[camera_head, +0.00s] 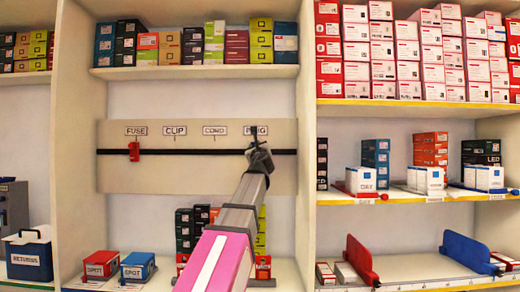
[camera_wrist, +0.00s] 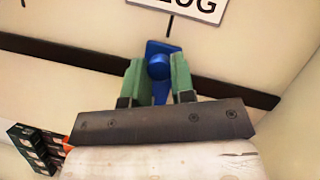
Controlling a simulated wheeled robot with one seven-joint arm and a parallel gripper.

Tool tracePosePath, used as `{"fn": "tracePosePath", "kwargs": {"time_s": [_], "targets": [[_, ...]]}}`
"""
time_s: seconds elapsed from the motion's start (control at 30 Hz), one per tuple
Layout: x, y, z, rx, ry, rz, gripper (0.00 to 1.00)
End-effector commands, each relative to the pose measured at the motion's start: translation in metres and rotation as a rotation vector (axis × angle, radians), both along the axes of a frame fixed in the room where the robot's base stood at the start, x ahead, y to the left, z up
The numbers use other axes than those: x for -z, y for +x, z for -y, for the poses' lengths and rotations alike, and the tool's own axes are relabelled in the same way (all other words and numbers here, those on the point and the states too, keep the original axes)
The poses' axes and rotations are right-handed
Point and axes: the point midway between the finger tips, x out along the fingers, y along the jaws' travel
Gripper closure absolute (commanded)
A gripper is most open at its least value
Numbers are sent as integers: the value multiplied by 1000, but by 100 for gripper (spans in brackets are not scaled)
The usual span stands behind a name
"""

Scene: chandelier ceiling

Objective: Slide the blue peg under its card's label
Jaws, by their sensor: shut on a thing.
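The blue peg (camera_wrist: 158,66) sits on the dark rail, below the label ending in "LUG" (camera_wrist: 202,6) in the wrist view. My gripper (camera_wrist: 158,80) has its green fingers on either side of the peg, shut on it. In the head view my gripper (camera_head: 257,147) is at the right part of the rail (camera_head: 205,152), just below the rightmost label, and hides the peg. The beige board (camera_head: 200,180) also carries the labels FUSE (camera_head: 136,131), CLIP (camera_head: 174,131) and CORD (camera_head: 214,130). A red peg (camera_head: 134,152) is on the rail under FUSE.
A red box (camera_head: 101,265) and a blue box (camera_head: 138,266) stand on the lower shelf, with stacked cartons (camera_head: 195,222) behind my arm. The shelf's upright (camera_head: 307,150) is close to the right of the board. The rail between FUSE and my gripper is clear.

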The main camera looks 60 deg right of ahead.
Motion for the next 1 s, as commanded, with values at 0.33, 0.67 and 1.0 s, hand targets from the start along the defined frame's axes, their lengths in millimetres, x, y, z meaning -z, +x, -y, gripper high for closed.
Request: {"fn": "tracePosePath", "kwargs": {"time_s": [0.33,0.67,1.0], "targets": [[-1,0,1,1,-1,2,51],[2,-3,-4,1,0,2,51],[19,-29,-41,1,-1,2,51]]}}
